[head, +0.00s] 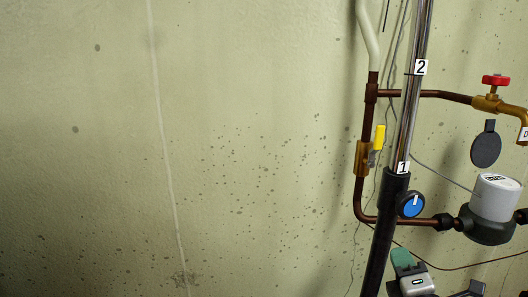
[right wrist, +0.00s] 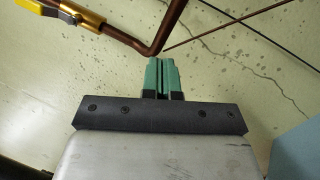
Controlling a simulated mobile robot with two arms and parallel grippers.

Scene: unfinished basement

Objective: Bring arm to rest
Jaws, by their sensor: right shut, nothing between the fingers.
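My right gripper (head: 402,257) shows at the bottom right of the head view, with green fingers and a light grey body. In the right wrist view its two green fingers (right wrist: 162,76) are side by side and shut, with nothing between them. The fingertips appear just below a copper pipe bend in that view; I cannot tell the exact gap. My left gripper is in neither view.
A shiny pole with a black lower sleeve (head: 384,235) stands near the right gripper. Behind it are copper pipes (head: 430,94), a yellow-handled valve (head: 379,138), a red-handled tap (head: 495,80) and a water meter (head: 495,200). The stained wall (head: 80,150) at left is bare.

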